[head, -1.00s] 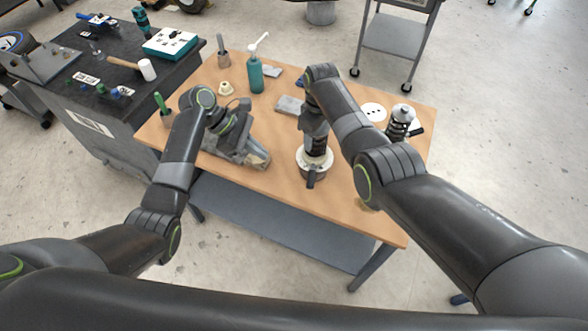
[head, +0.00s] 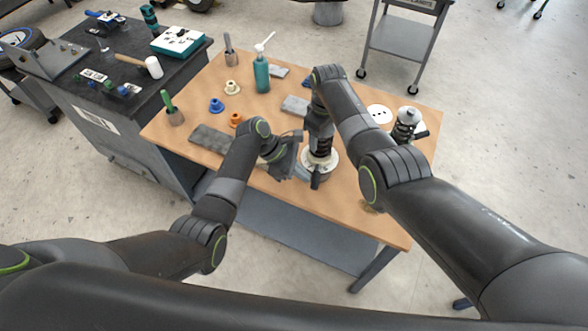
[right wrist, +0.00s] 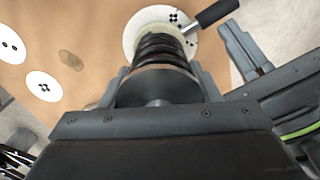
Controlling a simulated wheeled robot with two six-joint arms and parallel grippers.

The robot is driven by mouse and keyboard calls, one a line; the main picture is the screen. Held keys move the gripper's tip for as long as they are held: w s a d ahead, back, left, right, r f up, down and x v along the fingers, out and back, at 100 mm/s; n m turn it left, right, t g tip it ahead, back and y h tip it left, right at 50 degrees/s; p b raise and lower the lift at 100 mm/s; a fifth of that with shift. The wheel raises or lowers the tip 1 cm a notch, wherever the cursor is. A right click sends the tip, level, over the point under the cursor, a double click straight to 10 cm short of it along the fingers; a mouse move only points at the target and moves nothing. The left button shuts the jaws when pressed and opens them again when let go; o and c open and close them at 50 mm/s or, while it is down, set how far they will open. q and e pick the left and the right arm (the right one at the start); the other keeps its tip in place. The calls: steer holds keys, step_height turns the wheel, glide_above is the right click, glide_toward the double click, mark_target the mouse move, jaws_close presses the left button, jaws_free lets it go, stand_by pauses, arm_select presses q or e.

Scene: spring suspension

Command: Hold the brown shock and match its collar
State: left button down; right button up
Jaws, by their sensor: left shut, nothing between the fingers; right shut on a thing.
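The shock (head: 322,146), with a dark spring, stands upright in a round white-topped fixture (head: 331,161). My right gripper (head: 318,127) is shut on its upper end from above. In the right wrist view the shock's spring (right wrist: 160,45) runs from between the fingers down to the white disc. My left gripper (head: 298,172) is shut and empty, low beside the fixture on its left; its grey fingers also show in the right wrist view (right wrist: 243,52). Blue (head: 217,105), cream (head: 232,87) and orange (head: 236,119) collars lie on the table's left part.
A second shock (head: 405,124) stands at the table's right, near a white disc with black dots (head: 379,114). A teal pump bottle (head: 262,76), a dark mat (head: 211,138) and a green-handled tool in a cup (head: 171,110) are also there. The dark workbench (head: 85,62) adjoins on the left.

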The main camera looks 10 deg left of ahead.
mark_target(316, 181)
stand_by(0.4)
arm_select(q)
steer(key=shift+s+d+n, duration=0.1)
steer(key=shift+d+n, duration=0.2)
steer(key=shift+d+t, duration=0.15)
steer(key=shift+t, duration=0.15)
steer(key=shift+s+d+n, duration=0.2)
steer(key=shift+d+n, duration=0.05)
steer(key=shift+d, duration=0.55)
steer(key=shift+s+d+n, duration=0.15)
steer(key=shift+d+n, duration=0.1)
steer(key=shift+d, duration=0.5)
steer(key=shift+d+n+t, duration=0.65)
steer(key=shift+n+t, duration=0.15)
